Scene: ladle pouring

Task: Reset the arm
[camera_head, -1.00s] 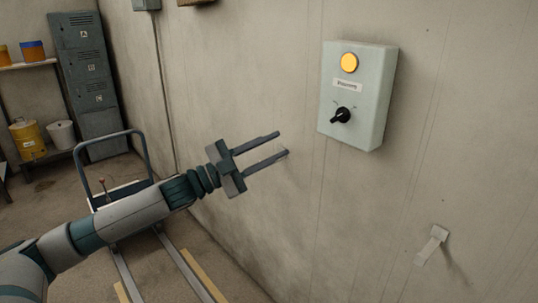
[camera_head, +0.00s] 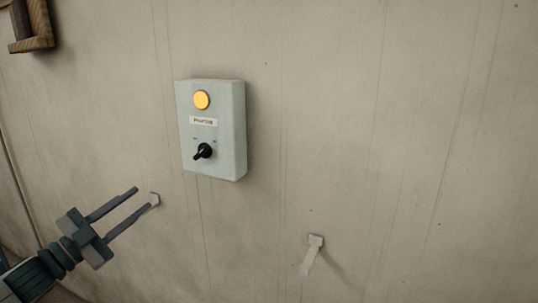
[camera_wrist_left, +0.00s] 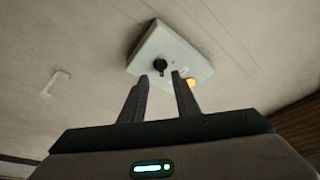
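My left gripper (camera_head: 146,197) is open and empty at the lower left of the head view, below and left of the control box. In the left wrist view its two fingers (camera_wrist_left: 160,83) stand apart, with the box beyond them. The pale green control box (camera_head: 212,130) is on the wall, with a lit yellow lamp (camera_head: 201,100), a label and a black rotary knob (camera_head: 202,151). The box (camera_wrist_left: 165,45), knob (camera_wrist_left: 160,65) and partly hidden lamp (camera_wrist_left: 191,83) also show in the left wrist view. My right gripper is in neither view.
A pale strip (camera_head: 312,256) hangs from the wall at the lower right of the box. A brown wooden frame-like object (camera_head: 38,42) is on the wall at the upper left. The wall right of the box is mostly bare.

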